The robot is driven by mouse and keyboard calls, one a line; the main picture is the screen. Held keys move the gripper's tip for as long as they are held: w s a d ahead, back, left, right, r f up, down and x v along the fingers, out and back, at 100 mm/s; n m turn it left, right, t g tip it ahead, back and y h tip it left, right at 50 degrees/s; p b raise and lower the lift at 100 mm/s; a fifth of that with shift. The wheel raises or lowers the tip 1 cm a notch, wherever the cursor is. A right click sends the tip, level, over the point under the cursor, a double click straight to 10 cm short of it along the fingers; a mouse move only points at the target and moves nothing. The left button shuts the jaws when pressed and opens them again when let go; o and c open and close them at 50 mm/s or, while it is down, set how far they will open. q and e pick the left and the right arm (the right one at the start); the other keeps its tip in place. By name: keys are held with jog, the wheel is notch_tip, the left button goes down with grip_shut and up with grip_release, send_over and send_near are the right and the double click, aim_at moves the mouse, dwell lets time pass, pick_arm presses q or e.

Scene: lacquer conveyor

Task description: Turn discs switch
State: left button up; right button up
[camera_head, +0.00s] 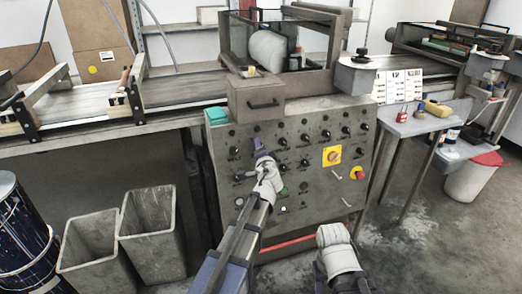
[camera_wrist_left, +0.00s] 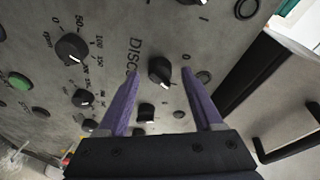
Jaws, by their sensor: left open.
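The discs switch (camera_wrist_left: 160,70) is a black rotary knob beside the printed letters "DISC" on the grey control panel (camera_head: 315,180). A "0" and an "I" are printed near it. In the left wrist view my left gripper (camera_wrist_left: 162,80) is open, its two purple fingers pointing at the panel, one on each side of the knob. I see no finger clearly touching the knob.
Several other black knobs surround the switch, including a dial with an rpm scale (camera_wrist_left: 72,47) and a green button (camera_wrist_left: 20,81). A yellow-backed switch (camera_head: 332,156) and a red knob (camera_head: 357,173) sit further right. A drawer box (camera_head: 256,97) juts out above the panel.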

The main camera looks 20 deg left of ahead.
pick_arm(q)
jog(key=p+v, duration=0.1)
jog(key=v, duration=0.7)
jog(key=shift+w, duration=0.1)
jog(key=s+d+r+n+g+h+p, duration=0.1)
jog(key=s+d+g+p, duration=0.3)
jog(key=s+p, duration=0.4)
jog(key=s+d+r+n+g+h+p, duration=0.2)
jog(key=s+d+r+g+p, duration=0.2)
jog(key=s+p, duration=0.5)
jog(key=s+d+r+n+g+h+p, duration=0.2)
jog(key=s+d+g+p, duration=0.3)
jog(key=s, duration=0.7)
jog(key=g+p, duration=0.2)
jog(key=p, duration=0.2)
jog(key=shift+d+r, duration=0.35)
jog(key=shift+d, duration=0.05)
